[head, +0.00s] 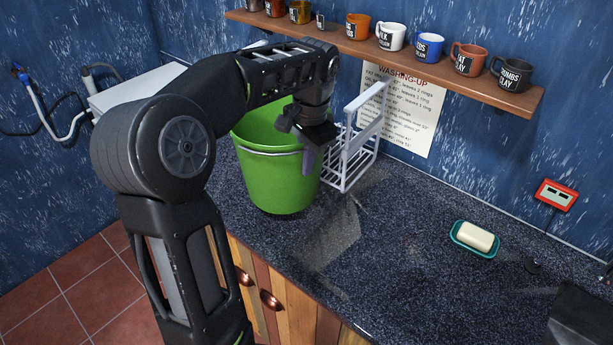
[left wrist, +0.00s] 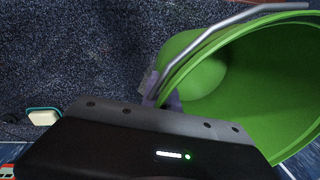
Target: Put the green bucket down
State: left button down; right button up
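The green bucket (head: 272,185) is upright at the worktop, left of the white rack. I cannot tell whether its base touches the worktop. My left gripper (head: 308,158) is at the right side of its rim, with one finger outside the wall. In the left wrist view the fingers (left wrist: 162,92) appear closed on the rim of the bucket (left wrist: 205,75), with its metal handle lying along the opening. The inner finger is mostly hidden. My right gripper does not show.
A white wire rack (head: 352,160) stands close right of the bucket. A soap bar (head: 474,236) lies in a teal dish (head: 460,245). A shelf (head: 440,72) with several mugs runs above. The dark speckled worktop (head: 390,280) is clear in front.

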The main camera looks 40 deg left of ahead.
pick_arm(q)
notch_tip(320, 180, down, 4)
jog(key=shift+r, duration=0.2)
dwell(0.3)
jog(key=shift+f, duration=0.2)
jog(key=c, duration=1.6)
grip_release()
jog(key=shift+c, duration=0.2)
jog(key=shift+r, duration=0.1)
